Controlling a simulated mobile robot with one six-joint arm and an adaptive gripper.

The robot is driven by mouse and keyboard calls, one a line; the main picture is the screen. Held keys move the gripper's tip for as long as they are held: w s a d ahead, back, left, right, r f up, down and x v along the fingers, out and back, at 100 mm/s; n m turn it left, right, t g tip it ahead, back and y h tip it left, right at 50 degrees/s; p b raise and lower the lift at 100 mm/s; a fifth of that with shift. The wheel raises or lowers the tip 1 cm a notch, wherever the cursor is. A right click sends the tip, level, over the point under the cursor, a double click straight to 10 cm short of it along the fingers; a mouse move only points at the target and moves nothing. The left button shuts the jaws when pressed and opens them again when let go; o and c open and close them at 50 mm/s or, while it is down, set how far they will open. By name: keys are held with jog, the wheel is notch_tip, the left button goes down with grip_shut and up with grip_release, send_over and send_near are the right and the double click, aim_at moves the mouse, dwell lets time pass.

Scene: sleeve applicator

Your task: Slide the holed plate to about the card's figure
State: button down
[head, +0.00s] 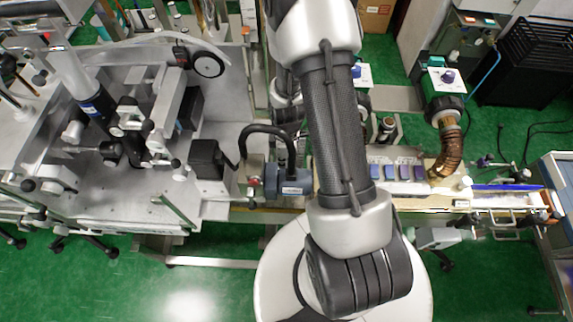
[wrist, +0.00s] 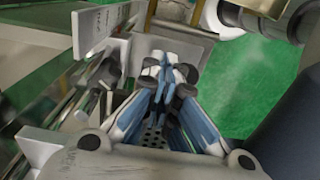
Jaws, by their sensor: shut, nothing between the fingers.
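My gripper (wrist: 168,82) shows in the wrist view with its blue and white fingers drawn together at dark tips, shut and empty. Just beyond the tips stands a light grey metal plate (wrist: 178,48). A second pale plate (wrist: 98,24) stands at the upper left of it. I see no holes in either, so I cannot tell which is the holed plate. A dark dotted surface shows low between the fingers; it may be part of my gripper. I cannot make out the card or its figure in either view. In the head view my arm hides the gripper.
In the wrist view, metal rails (wrist: 60,105) run along the left, and green floor (wrist: 255,85) shows at right. In the head view, a large grey machine (head: 130,190) fills the left.

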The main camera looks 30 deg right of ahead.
aim_at(287, 166)
jog(key=shift+f, duration=1.6)
notch_tip(287, 166, down, 4)
jog(key=b, duration=0.3)
jog(key=shift+r, duration=0.2)
